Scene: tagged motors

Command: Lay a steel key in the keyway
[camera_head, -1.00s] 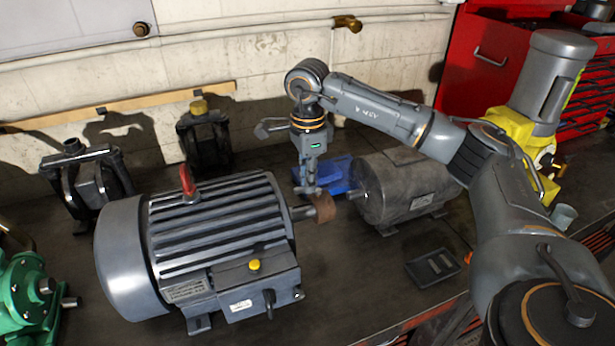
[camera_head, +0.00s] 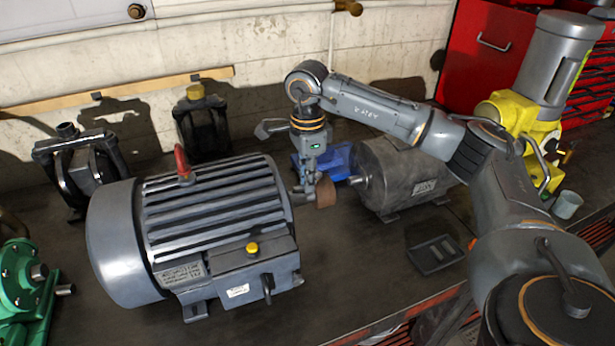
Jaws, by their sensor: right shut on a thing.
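A large grey finned motor (camera_head: 215,215) lies on the bench at the left. Its short shaft (camera_head: 299,198) points right and carries a brown cylindrical piece (camera_head: 325,192) near its end. My right gripper (camera_head: 307,192) points down at the shaft, beside the brown piece, with its fingertips at shaft height. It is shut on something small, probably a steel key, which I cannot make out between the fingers. The keyway is hidden or too small to see. A dark flat tray (camera_head: 422,262) with pale bars in it lies at the right. My left gripper is out of view.
A second grey motor (camera_head: 405,178) and a blue object (camera_head: 335,160) stand just behind and right of the gripper. Black brackets (camera_head: 85,168) stand at the back left, a green machine (camera_head: 18,290) at the front left. The bench front is clear.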

